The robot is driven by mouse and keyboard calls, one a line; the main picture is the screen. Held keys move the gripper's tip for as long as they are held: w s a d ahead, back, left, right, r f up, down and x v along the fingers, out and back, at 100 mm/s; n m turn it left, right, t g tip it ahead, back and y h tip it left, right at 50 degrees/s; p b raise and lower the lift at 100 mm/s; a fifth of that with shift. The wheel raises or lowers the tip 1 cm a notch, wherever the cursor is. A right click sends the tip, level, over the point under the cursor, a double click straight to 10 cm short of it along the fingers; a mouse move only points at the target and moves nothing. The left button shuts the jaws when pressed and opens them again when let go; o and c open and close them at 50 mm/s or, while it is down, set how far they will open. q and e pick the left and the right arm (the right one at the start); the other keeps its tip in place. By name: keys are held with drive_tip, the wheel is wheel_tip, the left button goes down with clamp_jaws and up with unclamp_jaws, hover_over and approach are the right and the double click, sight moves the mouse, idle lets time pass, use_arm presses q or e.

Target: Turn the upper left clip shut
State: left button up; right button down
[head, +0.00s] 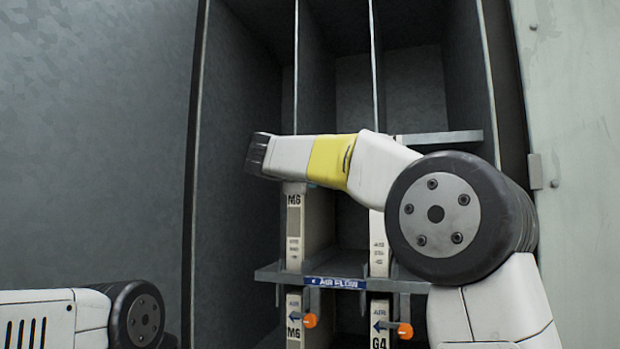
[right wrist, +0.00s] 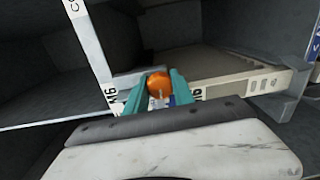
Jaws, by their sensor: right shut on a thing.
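The upper left clip shows in the right wrist view as a round orange knob (right wrist: 158,87). My right gripper (right wrist: 160,80) has its teal fingers on either side of the knob and is shut on it. In the head view my right arm reaches across from the right and hides this clip. Behind the knob is the pale edge of a filter (right wrist: 250,83) marked M6, which also shows below my arm in the head view (head: 294,235). My left gripper is out of view; only part of the left arm shows at lower left.
Two lower orange clips, left (head: 310,320) and right (head: 405,331), sit below the shelf rail (head: 270,273) with the blue air flow label (head: 336,283). A second pale filter (head: 379,245) stands to the right. Grey walls flank the cabinet; its upper bays look empty.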

drive_tip(key=shift+f, duration=0.15)
drive_tip(key=c, duration=1.1)
unclamp_jaws()
drive_tip(key=shift+v, duration=3.95)
